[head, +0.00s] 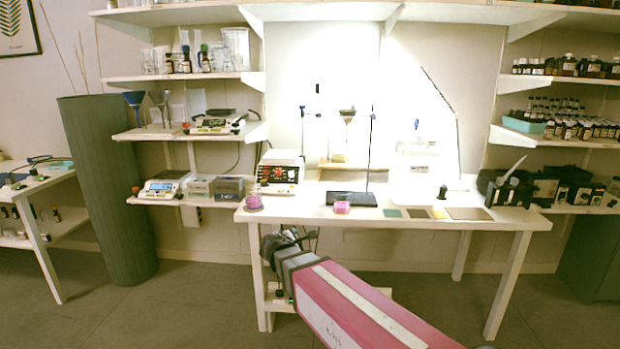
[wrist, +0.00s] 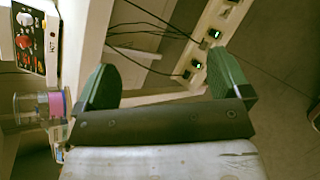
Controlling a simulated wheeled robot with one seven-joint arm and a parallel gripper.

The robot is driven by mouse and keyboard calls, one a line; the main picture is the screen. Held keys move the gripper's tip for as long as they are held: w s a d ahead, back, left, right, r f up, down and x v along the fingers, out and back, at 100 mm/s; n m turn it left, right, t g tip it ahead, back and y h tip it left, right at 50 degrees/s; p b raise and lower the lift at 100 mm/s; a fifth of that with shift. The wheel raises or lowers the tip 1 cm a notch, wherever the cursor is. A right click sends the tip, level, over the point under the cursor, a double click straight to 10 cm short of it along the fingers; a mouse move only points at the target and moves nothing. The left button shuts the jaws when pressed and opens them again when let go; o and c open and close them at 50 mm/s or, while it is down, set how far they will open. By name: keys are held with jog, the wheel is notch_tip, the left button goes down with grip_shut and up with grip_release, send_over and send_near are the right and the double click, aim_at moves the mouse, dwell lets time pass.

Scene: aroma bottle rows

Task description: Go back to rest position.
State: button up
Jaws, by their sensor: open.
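My gripper (wrist: 170,78) is open and empty in the wrist view, its two green fingers spread wide apart. In the head view my pink arm reaches forward from the lower right, and my gripper (head: 288,240) is in front of the left end of the white table (head: 400,221), near its front edge. A small jar with pink contents (head: 254,202) stands on the table's left end. It also shows at the left of the wrist view (wrist: 40,105), beside the left finger and apart from it. A second pink jar (head: 342,204) stands near the front edge.
A hotplate device (head: 280,172) and a dark stand base (head: 350,198) stand on the table. Several coloured flat tiles (head: 468,214) lie to the right. A grey-green cylinder (head: 108,190) stands at left. A power strip (wrist: 214,35) with cables shows in the wrist view. Floor in front is open.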

jog(key=s+d+f+m+g+y, duration=0.3)
jog(key=s+d+f+m+g, duration=0.2)
jog(key=d+m, duration=0.5)
jog(key=s+d+f+m+g+y, duration=0.3)
jog(key=s+d+f+m+g, duration=0.2)
jog(key=d, duration=0.8)
jog(key=s+f+m, duration=0.3)
jog(key=s+m, duration=0.2)
jog(key=m, duration=0.1)
jog(key=shift+f+m+g, duration=0.2)
jog(key=shift+m+g, duration=0.1)
jog(key=shift+g, duration=0.1)
jog(key=shift+o, duration=0.5)
